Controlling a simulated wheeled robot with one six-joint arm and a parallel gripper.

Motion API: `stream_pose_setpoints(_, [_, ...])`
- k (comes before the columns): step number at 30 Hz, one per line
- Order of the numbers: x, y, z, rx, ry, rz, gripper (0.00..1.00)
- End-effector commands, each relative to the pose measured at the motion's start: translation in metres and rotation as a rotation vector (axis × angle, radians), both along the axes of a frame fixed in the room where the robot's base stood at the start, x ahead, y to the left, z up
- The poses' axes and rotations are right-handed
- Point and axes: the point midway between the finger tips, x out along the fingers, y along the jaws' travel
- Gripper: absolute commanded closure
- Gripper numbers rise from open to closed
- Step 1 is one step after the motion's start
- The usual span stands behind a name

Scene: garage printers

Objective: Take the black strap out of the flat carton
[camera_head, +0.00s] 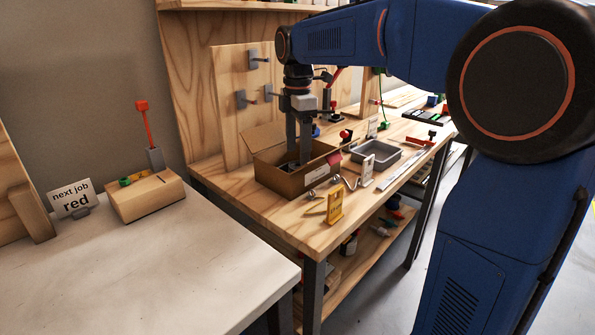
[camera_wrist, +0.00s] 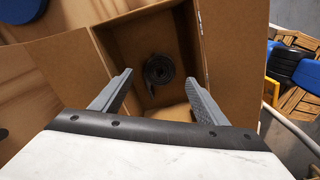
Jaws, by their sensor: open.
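The flat carton (camera_head: 305,178) stands open on the wooden workbench in the head view. In the wrist view its cardboard wall (camera_wrist: 227,60) and bottom show from above. The black strap (camera_wrist: 160,70) lies coiled on the carton's bottom, toward the far end. The carton's wall hides the strap in the head view. My gripper (camera_head: 299,160) points down into the carton. In the wrist view my gripper (camera_wrist: 160,95) has its two grey fingers wide apart, with the strap between and beyond them, untouched as far as I see.
A grey metal tray (camera_head: 367,158) stands right of the carton. A yellow stand (camera_head: 335,206) and small metal parts lie in front of it. A white-topped table (camera_head: 120,265) at the left is mostly clear.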

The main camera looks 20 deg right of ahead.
Motion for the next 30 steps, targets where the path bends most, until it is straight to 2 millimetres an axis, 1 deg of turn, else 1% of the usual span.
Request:
stream_pose_setpoints(3, [0.001, 0.000, -0.018, 0.000, 0.003, 0.000, 0.32])
stream_pose_setpoints(7, [0.001, 0.000, -0.033, 0.000, 0.003, 0.000, 0.32])
stream_pose_setpoints(11, [0.001, 0.000, -0.039, 0.000, 0.000, 0.000, 0.32])
stream_pose_setpoints(17, [0.001, 0.000, -0.040, 0.000, 0.000, 0.000, 0.32])
stream_pose_setpoints(18, [0.001, 0.000, -0.040, 0.000, 0.000, 0.000, 0.37])
stream_pose_setpoints(23, [0.001, 0.000, -0.040, 0.000, 0.000, 0.000, 0.75])
stream_pose_setpoints(24, [0.001, 0.000, -0.040, 0.000, 0.000, 0.000, 0.78])
stream_pose_setpoints(30, [0.001, 0.000, -0.040, 0.000, 0.000, 0.000, 0.78])
